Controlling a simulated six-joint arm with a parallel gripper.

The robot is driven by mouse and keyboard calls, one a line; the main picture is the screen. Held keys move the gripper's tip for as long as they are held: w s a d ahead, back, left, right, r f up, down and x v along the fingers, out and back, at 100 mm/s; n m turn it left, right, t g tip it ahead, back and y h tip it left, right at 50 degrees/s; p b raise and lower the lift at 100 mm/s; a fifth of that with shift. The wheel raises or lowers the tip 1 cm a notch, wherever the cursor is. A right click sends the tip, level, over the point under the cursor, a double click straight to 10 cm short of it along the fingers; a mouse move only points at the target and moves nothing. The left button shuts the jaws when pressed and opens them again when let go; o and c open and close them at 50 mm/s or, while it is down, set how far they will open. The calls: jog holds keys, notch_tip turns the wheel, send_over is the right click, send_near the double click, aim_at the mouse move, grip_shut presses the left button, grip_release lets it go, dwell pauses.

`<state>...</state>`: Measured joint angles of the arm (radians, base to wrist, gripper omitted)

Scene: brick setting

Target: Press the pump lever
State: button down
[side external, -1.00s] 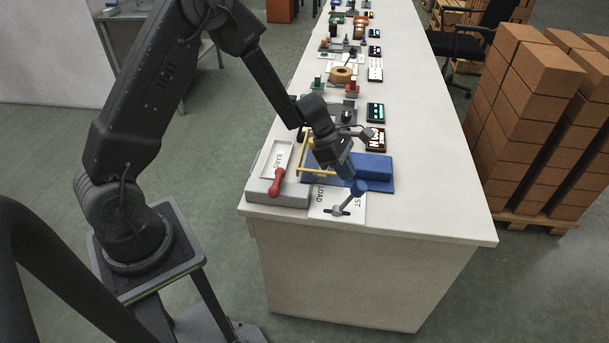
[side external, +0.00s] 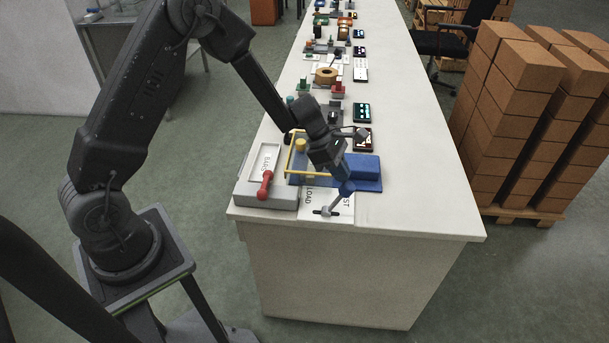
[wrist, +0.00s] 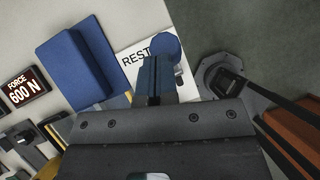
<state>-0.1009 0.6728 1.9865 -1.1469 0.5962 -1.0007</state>
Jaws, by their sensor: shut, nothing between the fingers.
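The pump lever is a grey rod with a blue round knob (side external: 347,187), rising at a slant from a small grey pivot (side external: 328,210) over a white card marked REST and LOAD (side external: 318,197). In the wrist view the knob (wrist: 167,46) shows just beyond my fingertips, beside the word REST. My gripper (side external: 343,178) is shut and empty, pointing down close to the knob. In the wrist view its fingers (wrist: 154,74) are together and overlap the knob's near edge. I cannot tell whether they touch it.
A blue block on a base (side external: 363,173) and a yellow frame (side external: 288,160) stand behind the lever. A grey box (side external: 245,190) with a red handle (side external: 265,185) is at left. A display (wrist: 22,90) reads FORCE 600 N. The table's front corner is clear.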

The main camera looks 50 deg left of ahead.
jog(key=w+d+r+v, duration=0.1)
jog(key=v, duration=0.8)
jog(key=shift+r, duration=0.3)
jog(key=s+d+r+m+y, duration=0.2)
jog(key=s+d+r+m, duration=0.1)
jog(key=s+r+m, duration=0.8)
jog(key=s+r+m+t+y, duration=0.2)
jog(key=s+r+m+y, duration=0.1)
jog(key=s+m, duration=1)
jog(key=shift+s+a+t+y, duration=0.4)
jog(key=shift+s+y, duration=0.1)
jog(key=shift+s, duration=0.5)
jog(key=shift+r, duration=0.2)
dwell(0.5)
